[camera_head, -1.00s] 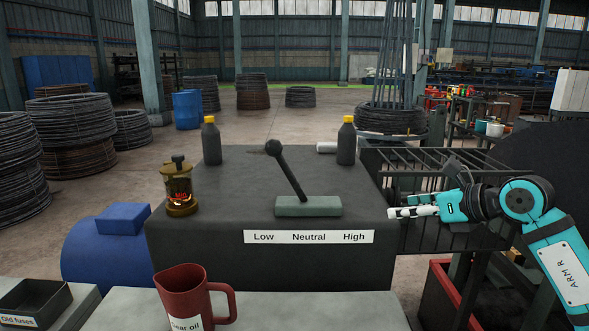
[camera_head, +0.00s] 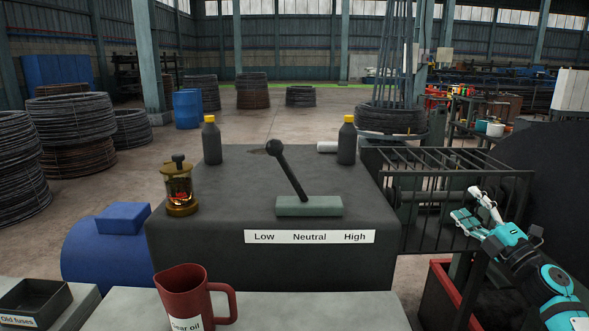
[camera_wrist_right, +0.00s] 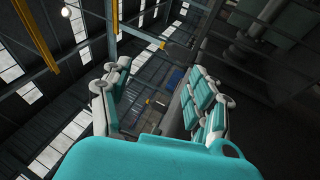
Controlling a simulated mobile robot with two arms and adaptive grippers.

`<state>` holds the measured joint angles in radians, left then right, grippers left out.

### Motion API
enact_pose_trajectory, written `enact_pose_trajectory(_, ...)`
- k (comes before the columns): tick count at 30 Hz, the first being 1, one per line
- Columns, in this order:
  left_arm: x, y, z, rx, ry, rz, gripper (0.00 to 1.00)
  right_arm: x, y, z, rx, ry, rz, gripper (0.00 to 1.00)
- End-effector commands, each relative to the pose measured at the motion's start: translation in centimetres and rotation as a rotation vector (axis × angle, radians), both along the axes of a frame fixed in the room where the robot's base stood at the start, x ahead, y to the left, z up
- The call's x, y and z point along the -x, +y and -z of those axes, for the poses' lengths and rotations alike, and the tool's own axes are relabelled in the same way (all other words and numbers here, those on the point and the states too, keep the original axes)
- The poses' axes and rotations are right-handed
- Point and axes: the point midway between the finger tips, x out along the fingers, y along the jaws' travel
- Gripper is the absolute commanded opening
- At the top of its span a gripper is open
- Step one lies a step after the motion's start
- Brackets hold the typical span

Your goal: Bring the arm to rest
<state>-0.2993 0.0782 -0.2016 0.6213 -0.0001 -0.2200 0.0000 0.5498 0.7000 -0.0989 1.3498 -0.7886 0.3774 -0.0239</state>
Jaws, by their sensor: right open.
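My right gripper (camera_head: 478,212) is open and empty at the right of the head view, in front of the dark railing and clear of the dark gearbox housing. Its two fingers also show apart in the right wrist view (camera_wrist_right: 155,100), with nothing between them. The lever (camera_head: 288,172) with a black ball knob stands in a grey-green base on the housing. It leans to the left, with its knob above the gap between Low and Neutral on the label (camera_head: 309,237). My left gripper is not in view.
The gearbox housing (camera_head: 330,265) carries two black bottles with yellow caps (camera_head: 212,142) (camera_head: 346,142) and a brass oiler (camera_head: 179,188). A red jug (camera_head: 185,295) stands in front on a grey surface. A railing (camera_head: 430,215) and a red-edged bin (camera_head: 447,290) are near my right arm.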

Motion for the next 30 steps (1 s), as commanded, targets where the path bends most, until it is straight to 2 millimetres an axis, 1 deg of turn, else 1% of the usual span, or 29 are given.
enact_pose_trajectory(1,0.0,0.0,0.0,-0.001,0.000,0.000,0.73,-0.3,-1.9,-0.6,-0.143,0.007,0.046,0.60)
enact_pose_trajectory(3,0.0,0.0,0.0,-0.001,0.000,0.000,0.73,-0.7,-4.5,-0.8,-0.331,0.028,0.104,0.60)
enact_pose_trajectory(5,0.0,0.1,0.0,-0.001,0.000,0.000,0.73,-0.9,-6.4,-0.4,-0.476,0.058,0.147,0.60)
enact_pose_trajectory(6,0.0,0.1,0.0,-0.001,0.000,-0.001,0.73,-1.1,-7.5,0.1,-0.566,0.083,0.173,0.60)
enact_pose_trajectory(9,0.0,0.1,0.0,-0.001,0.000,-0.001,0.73,-1.4,-9.6,1.9,-0.770,0.154,0.227,0.60)
enact_pose_trajectory(11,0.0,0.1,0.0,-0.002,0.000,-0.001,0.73,-1.5,-10.5,3.3,-0.885,0.204,0.255,0.60)
enact_pose_trajectory(12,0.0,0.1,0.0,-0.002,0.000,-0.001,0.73,-1.6,-10.9,4.2,-0.958,0.241,0.271,0.60)
enact_pose_trajectory(13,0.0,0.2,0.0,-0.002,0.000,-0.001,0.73,-1.6,-10.6,6.5,-0.959,0.269,0.284,0.60)
enact_pose_trajectory(14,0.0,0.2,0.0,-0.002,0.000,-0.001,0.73,-1.6,-10.5,8.1,-0.960,0.289,0.294,0.60)
enact_pose_trajectory(15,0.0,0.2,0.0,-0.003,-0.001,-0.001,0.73,-1.6,-10.3,10.2,-0.968,0.317,0.308,0.60)
enact_pose_trajectory(17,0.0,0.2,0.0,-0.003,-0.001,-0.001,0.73,-1.4,-10.0,13.3,-0.980,0.360,0.330,0.60)
enact_pose_trajectory(18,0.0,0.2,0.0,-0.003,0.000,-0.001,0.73,-1.2,-9.8,15.5,-0.989,0.390,0.344,0.60)
enact_pose_trajectory(20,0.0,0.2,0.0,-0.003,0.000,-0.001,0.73,-0.7,-9.4,19.1,-1.003,0.440,0.369,0.60)
enact_pose_trajectory(21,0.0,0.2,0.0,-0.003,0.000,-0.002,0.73,-0.3,-9.0,21.6,-1.013,0.475,0.386,0.60)
enact_pose_trajectory(23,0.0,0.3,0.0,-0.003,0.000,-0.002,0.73,0.7,-8.4,25.6,-1.028,0.532,0.415,0.60)
enact_pose_trajectory(24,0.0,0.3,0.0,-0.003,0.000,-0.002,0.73,1.5,-7.9,28.5,-1.037,0.573,0.436,0.60)
enact_pose_trajectory(26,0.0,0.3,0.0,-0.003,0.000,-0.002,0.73,3.0,-7.2,32.8,-1.051,0.634,0.468,0.60)
enact_pose_trajectory(27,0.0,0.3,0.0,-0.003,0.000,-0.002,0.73,4.1,-6.6,35.6,-1.061,0.676,0.490,0.60)
enact_pose_trajectory(29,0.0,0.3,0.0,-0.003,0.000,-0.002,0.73,6.1,-5.7,39.7,-1.072,0.738,0.523,0.60)
enact_pose_trajectory(30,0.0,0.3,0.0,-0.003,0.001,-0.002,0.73,7.5,-5.0,42.4,-1.080,0.779,0.544,0.60)
